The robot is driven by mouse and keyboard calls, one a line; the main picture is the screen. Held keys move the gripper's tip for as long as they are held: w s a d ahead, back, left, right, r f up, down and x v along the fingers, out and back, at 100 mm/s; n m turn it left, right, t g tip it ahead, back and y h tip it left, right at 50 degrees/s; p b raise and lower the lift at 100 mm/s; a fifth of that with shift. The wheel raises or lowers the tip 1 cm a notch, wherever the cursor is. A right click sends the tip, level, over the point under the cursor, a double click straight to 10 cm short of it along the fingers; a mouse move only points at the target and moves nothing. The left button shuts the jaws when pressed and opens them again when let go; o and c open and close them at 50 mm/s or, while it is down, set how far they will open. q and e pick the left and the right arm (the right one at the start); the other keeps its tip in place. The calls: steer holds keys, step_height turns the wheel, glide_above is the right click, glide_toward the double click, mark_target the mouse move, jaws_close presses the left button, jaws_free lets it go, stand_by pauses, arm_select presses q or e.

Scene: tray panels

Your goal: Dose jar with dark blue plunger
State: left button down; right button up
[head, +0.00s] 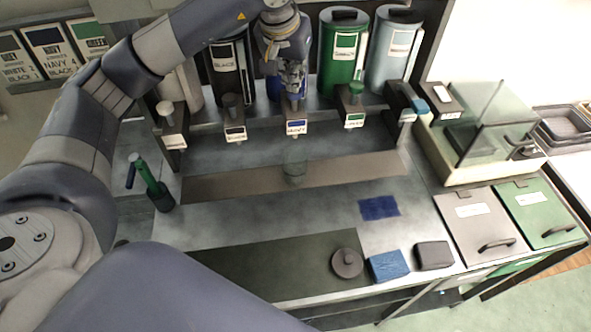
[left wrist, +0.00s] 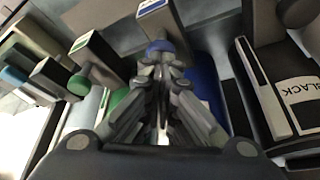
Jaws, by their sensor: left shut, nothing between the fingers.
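A clear jar (head: 294,168) stands on the brown strip of the bench, below the dispenser labelled NAVY (head: 296,127). My left gripper (head: 292,88) is shut and empty, over the navy dispenser. In the left wrist view its fingertips (left wrist: 161,62) are close to the round dark blue plunger (left wrist: 160,46); I cannot tell whether they touch it. The blue canister (head: 273,88) behind is partly hidden by my arm. My right gripper is not in view.
A glass-walled box (head: 490,120) is at the right.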

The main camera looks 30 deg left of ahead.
arm_select(q)
steer(key=shift+f+b, duration=0.5)
steer(key=shift+f, duration=0.2)
steer(key=shift+s+f+b, duration=0.1)
steer(key=shift+f+b, duration=0.75)
steer(key=shift+f, duration=0.25)
steer(key=shift+r, duration=0.1)
steer(key=shift+r, duration=0.15)
steer(key=shift+r+p, duration=1)
steer(key=shift+r, duration=0.2)
steer(key=shift+r+p, duration=0.35)
steer(key=shift+r, duration=0.25)
